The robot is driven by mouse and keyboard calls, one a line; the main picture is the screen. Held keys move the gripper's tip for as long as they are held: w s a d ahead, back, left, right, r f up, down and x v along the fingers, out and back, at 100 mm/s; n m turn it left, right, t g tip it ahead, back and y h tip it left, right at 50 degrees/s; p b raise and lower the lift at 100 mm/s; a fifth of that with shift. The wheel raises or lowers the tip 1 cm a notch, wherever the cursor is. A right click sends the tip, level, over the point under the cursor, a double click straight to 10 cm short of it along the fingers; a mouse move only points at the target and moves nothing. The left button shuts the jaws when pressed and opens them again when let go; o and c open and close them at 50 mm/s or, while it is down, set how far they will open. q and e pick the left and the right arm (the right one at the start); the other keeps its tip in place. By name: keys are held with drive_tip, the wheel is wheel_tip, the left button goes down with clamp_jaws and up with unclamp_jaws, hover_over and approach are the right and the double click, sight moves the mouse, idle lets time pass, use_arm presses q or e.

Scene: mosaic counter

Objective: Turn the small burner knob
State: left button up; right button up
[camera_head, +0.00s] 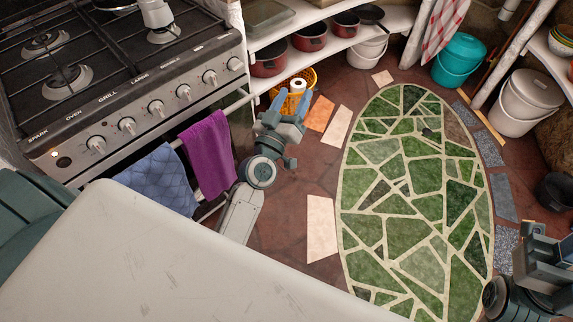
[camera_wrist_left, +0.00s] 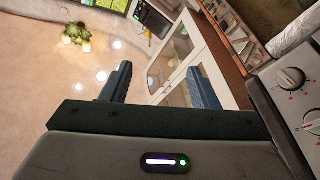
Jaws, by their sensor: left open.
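The stove's front panel (camera_head: 140,122) carries a row of several silver knobs at the upper left in the head view. Labels such as OVEN, GRILL and LARGE run above them; the small burner's label is too small to read. The knob that seems to be the small burner's (camera_head: 210,77) is toward the right end. My left gripper (camera_head: 292,100) is open and empty, apart from the stove and right of its knobs. In the left wrist view, its fingers (camera_wrist_left: 160,85) point away from two knobs at the right edge. My right gripper (camera_head: 548,238) is partly visible at lower right.
A purple towel (camera_head: 208,155) and a blue cloth (camera_head: 158,182) hang from the stove's front rail. A white counter (camera_head: 180,260) fills the lower left. An orange basket (camera_head: 296,84) and red pots stand behind my left gripper. Green mosaic floor (camera_head: 415,200) is open at right.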

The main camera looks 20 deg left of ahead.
use_arm(q)
drive_tip(key=s+d+f+m+g+h, duration=0.3)
drive_tip(key=s+f+m+g, duration=0.3)
drive_tip(key=s+f+g, duration=0.3)
drive_tip(key=shift+s+f+m+h, duration=0.3)
drive_tip(key=shift+s+f+h, duration=0.3)
drive_tip(key=shift+f, duration=1.2)
drive_tip(key=shift+c, duration=0.4)
drive_tip(key=shift+w, duration=0.1)
clamp_jaws()
